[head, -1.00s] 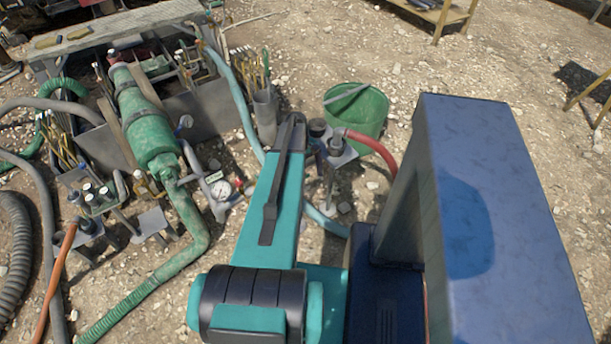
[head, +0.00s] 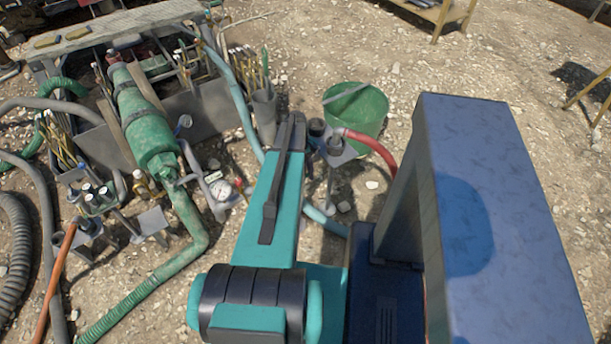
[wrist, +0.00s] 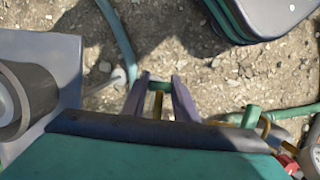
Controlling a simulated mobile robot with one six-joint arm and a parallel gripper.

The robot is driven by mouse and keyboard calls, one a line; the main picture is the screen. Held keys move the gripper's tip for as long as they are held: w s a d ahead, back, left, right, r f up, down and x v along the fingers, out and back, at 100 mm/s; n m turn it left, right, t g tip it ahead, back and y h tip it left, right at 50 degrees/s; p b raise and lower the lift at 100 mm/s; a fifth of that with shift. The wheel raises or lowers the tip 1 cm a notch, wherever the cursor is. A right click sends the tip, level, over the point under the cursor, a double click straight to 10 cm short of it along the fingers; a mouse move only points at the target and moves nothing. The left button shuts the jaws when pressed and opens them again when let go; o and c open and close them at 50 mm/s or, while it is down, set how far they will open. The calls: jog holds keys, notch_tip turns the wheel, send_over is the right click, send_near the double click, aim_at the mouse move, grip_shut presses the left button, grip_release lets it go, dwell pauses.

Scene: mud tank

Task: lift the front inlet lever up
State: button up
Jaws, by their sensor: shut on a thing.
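In the wrist view, my gripper (wrist: 160,90) has its two grey-purple fingers on either side of a green grip, which looks like the front inlet lever (wrist: 159,86). A brass-coloured part (wrist: 157,103) shows just below it, between the fingers. The gripper is shut on this lever. My own teal housing covers the lower part of that view and hides the lever's base, so its angle cannot be told.
A second green handle (wrist: 251,115) stands to the right in the wrist view. In the head view, a pressure gauge (head: 221,190) and green pump cylinder (head: 148,130) stand left of my arm. A green bucket (head: 372,118) and red hose (head: 372,148) lie beyond it.

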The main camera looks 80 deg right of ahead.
jog(key=shift+s+a+r, duration=0.25)
jog(key=shift+r, duration=0.3)
jog(key=shift+s+a+r+p, duration=0.1)
jog(key=shift+r+p, duration=0.25)
jog(key=shift+r, duration=0.15)
jog(key=shift+s+a+r+p, duration=0.1)
jog(key=shift+r+p, duration=0.2)
jog(key=shift+r, duration=0.15)
dwell(0.5)
jog(key=shift+s+a+r+p, duration=0.1)
jog(key=shift+r+p, duration=0.4)
jog(key=shift+r, duration=0.45)
jog(key=shift+r+p, duration=0.55)
jog(key=shift+r, duration=0.5)
dwell(0.6)
jog(key=shift+w+d+r+p, duration=0.2)
jog(key=shift+r+p, duration=0.1)
jog(key=shift+r, duration=0.2)
jog(key=shift+w+d+r+p, duration=0.15)
jog(key=shift+d+r+p, duration=0.1)
jog(key=shift+r, duration=0.2)
jog(key=shift+a, duration=0.1)
jog(key=o, duration=2)
jog(key=shift+r, duration=0.1)
jog(key=shift+r+p, duration=2.1)
jog(key=shift+r, duration=1.8)
